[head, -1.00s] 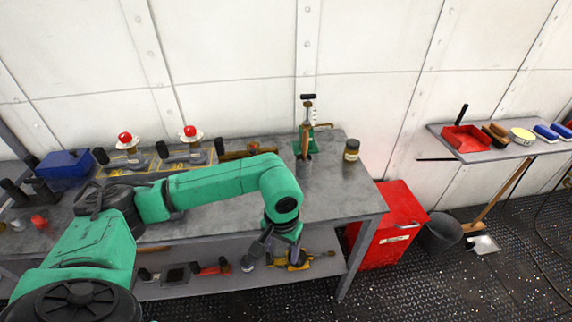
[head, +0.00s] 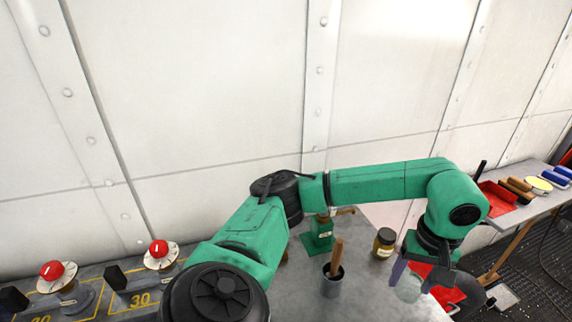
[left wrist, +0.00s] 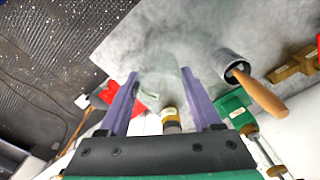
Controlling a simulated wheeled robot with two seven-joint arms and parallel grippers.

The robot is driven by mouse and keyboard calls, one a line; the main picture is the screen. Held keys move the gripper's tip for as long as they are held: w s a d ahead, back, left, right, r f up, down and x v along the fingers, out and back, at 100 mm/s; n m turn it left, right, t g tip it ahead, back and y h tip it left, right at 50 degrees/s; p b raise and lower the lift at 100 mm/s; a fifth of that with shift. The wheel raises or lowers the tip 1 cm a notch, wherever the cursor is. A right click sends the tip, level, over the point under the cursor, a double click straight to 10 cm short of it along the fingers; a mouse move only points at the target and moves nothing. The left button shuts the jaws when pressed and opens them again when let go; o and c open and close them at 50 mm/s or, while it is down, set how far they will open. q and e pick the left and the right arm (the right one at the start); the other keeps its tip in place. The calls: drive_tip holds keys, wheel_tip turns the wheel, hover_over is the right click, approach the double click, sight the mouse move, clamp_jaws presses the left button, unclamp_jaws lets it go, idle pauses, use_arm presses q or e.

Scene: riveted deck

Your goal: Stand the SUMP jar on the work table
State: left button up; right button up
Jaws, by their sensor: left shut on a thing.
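My left gripper (head: 414,280) points down near the right end of the grey work table (head: 300,293). Its purple fingers (left wrist: 156,100) are shut on a clear, see-through jar (head: 408,289), which shows only faintly between them in the left wrist view (left wrist: 155,82). I cannot read a label on it, nor tell whether its base touches the table. A second jar (head: 384,243), amber with a dark lid, stands on the table left of the gripper. My right gripper is not in view.
A grey cup (head: 332,286) with a wooden handle in it and a green stand (head: 320,238) are left of the amber jar. A side shelf (head: 515,213) holds a red tray and brushes. Bare tabletop lies around the cup.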

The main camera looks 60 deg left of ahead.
use_arm(q)
wheel_tip(320, 180, up, 7)
drive_tip(key=n, duration=0.6)
drive_tip(key=f+b, duration=0.1)
drive_tip(key=f, duration=0.1)
drive_tip(key=f+b, duration=0.1)
drive_tip(key=f, duration=0.2)
drive_tip(key=f+b, duration=0.1)
drive_tip(key=f, duration=0.2)
drive_tip(key=shift+w, duration=0.4)
wheel_tip(320, 180, down, 11)
drive_tip(key=p, duration=0.2)
drive_tip(key=shift+a+p, duration=0.1)
drive_tip(key=shift+p, duration=0.2)
drive_tip(key=shift+f, duration=0.4)
drive_tip(key=shift+w+f, duration=0.1)
drive_tip(key=shift+f, duration=0.05)
drive_tip(key=o, duration=1.4)
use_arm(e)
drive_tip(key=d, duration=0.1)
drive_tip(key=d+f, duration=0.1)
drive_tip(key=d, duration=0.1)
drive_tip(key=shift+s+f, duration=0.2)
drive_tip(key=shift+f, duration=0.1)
